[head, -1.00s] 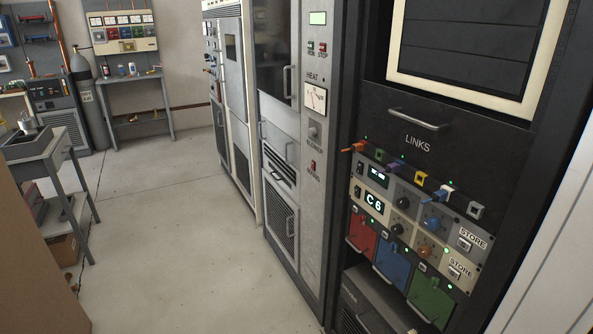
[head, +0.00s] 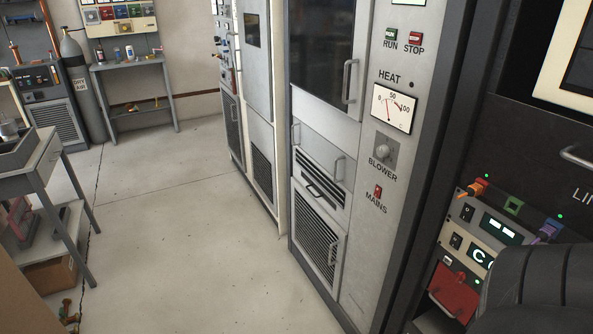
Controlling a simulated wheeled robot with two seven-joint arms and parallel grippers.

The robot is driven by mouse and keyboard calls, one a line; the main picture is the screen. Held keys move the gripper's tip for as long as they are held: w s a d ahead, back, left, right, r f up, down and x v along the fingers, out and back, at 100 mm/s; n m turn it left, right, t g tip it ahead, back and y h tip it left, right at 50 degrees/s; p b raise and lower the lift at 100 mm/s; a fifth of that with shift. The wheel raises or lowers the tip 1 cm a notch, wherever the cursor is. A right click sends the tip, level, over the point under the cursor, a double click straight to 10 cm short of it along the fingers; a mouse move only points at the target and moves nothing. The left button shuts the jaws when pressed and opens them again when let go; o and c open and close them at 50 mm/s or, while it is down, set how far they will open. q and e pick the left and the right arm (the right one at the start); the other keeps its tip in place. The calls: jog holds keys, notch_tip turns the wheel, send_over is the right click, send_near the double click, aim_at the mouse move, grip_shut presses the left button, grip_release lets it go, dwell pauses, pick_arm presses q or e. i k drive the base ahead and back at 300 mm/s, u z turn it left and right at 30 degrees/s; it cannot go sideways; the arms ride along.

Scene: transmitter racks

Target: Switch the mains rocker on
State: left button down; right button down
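The mains rocker (head: 378,191) is a small red switch on the grey cabinet's front strip, just above the MAINS label and below the BLOWER knob (head: 384,151). It is too small to tell which way it is tipped. A dark grey part of my own arm fills the lower right corner of the head view, in front of the link rack and well to the right of the rocker. Neither of my grippers' fingertips shows.
Above the rocker are the HEAT meter (head: 394,108) and the RUN (head: 391,38) and STOP (head: 415,39) buttons. The rack with coloured connectors and a red panel (head: 453,291) stands to the right. A grey trolley (head: 48,165) stands at left. The floor (head: 175,220) between is clear.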

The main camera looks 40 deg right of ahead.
aim_at(377, 193)
jog(key=z, duration=0.3)
jog(key=i, duration=1.25)
jog(key=z, duration=1.15)
jog(key=i, duration=0.4)
jog(key=z, duration=0.45)
